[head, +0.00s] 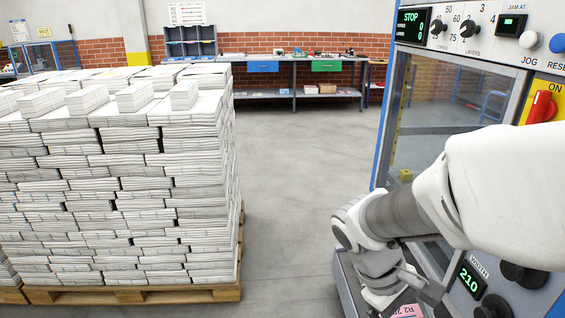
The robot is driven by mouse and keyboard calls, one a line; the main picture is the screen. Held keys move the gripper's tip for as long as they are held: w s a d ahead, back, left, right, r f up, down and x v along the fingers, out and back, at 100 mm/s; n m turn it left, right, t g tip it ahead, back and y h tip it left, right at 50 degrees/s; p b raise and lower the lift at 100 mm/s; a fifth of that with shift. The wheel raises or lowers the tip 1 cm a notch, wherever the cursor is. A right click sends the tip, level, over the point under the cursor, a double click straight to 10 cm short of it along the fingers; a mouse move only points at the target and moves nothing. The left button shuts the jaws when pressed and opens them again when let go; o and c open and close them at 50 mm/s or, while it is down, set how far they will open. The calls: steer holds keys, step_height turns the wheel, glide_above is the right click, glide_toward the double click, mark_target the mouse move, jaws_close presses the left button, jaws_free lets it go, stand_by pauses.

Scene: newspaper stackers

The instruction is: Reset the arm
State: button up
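My white and grey arm reaches in from the right edge in the head view and bends down at its wrist. My gripper (425,289) is at the low end of the arm, in front of the machine's lower panel. It is small and partly hidden by my own wrist, so its opening does not show clearly. A pink label or sheet (408,311) with print lies just below it, cut off by the bottom edge.
A control machine (455,95) with a glass door, knobs, a red switch (541,107) and a display reading STOP stands close on the right. A tall stack of newspapers (110,190) on a wooden pallet (140,293) fills the left. Grey floor lies clear between, up to a workbench (300,94).

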steer(key=s+a+r+m+t+y+p, duration=0.1)
steer(key=r+p, duration=0.5)
steer(key=r, duration=0.6)
steer(key=s+a+r+m+t+y+p, duration=0.1)
steer(key=a+r+m+t+y+p, duration=0.3)
steer(key=r, duration=0.8)
steer(key=a+t+p, duration=0.2)
steer(key=p, duration=0.1)
steer(key=shift+m+t+y, duration=0.3)
steer(key=shift+t, duration=0.1)
steer(key=shift+w, duration=0.1)
